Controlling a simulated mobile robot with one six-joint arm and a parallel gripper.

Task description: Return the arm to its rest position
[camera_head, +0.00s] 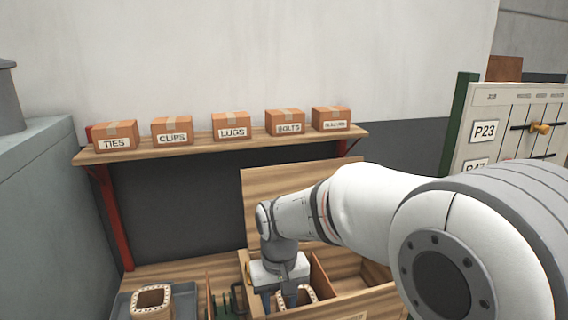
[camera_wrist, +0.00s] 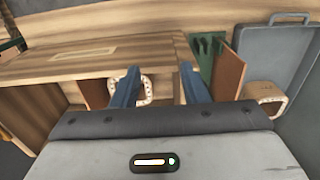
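My gripper (camera_head: 280,294) points down over the open wooden crate (camera_head: 352,311) in the head view. In the wrist view my gripper (camera_wrist: 160,84) shows two blue fingers set well apart, with nothing held between them. A pale square coil frame (camera_head: 308,297) with a studded rim lies in the crate just beyond and below the fingers. It also shows in the wrist view (camera_wrist: 147,92), partly hidden by the left finger. My arm reaches in from the right side of the head view.
A second coil frame (camera_head: 152,300) sits in a grey tray (camera_head: 184,299) at the left. A green rack (camera_head: 229,305) stands between tray and crate. A shelf (camera_head: 220,142) with several labelled boxes runs above, and a panel (camera_head: 505,125) stands at the right.

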